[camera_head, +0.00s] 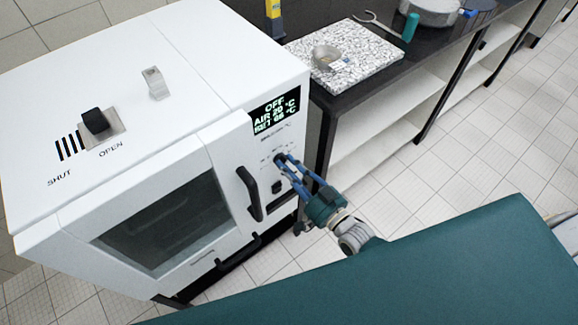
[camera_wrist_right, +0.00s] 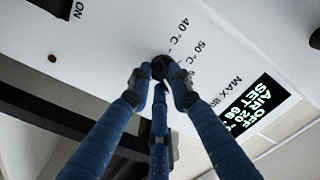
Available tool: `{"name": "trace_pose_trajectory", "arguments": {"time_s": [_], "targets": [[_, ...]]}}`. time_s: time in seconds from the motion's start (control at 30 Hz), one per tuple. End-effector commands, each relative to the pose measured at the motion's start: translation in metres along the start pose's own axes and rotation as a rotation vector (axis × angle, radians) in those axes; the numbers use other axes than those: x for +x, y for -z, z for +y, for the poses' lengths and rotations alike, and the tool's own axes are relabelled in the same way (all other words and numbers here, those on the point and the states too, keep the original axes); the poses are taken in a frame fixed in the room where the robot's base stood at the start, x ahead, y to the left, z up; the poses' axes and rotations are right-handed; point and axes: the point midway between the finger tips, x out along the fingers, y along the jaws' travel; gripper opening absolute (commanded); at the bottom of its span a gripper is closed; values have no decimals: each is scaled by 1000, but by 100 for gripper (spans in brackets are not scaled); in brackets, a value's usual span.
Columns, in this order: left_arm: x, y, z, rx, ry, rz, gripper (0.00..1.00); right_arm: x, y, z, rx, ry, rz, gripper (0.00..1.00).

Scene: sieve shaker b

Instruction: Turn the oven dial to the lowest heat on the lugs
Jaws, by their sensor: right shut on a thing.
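The white oven (camera_head: 215,60) stands at the left in the head view. Its front display (camera_head: 275,112) reads OFF, AIR 20 °C and a SET value in the sixties. My right gripper (camera_head: 283,163) is at the front panel below the display, its blue fingers shut on the dial. In the right wrist view the fingers (camera_wrist_right: 158,85) close around the small dark dial (camera_wrist_right: 160,64), hiding most of it. Labels 40 °C, 50 °C and MAX 80 show beside it. The dial's pointer and the lugs cannot be made out. My left gripper is in neither view.
A black door handle (camera_head: 250,193) stands out left of my right gripper. A black slider (camera_head: 95,121) on the oven top sits between SHUT and OPEN marks. A dark bench (camera_head: 350,92) with a speckled slab (camera_head: 370,62) and a metal cup (camera_head: 326,56) is at the right.

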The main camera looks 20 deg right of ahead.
Motion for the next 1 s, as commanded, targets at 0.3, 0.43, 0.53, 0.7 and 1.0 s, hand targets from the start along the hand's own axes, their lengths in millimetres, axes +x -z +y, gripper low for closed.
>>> {"name": "trace_pose_trajectory", "arguments": {"time_s": [0.3,0.43,0.53,0.7,1.0], "targets": [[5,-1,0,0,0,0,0,-1,-4,1,221,-3,-6,0],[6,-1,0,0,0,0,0,-1,-5,1,277,-3,-6,0],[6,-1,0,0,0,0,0,-1,-5,1,308,-4,-6,0],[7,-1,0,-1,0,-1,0,-1,-5,1,335,-4,-6,0],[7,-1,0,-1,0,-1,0,-1,-5,1,341,-4,-6,0]]}}
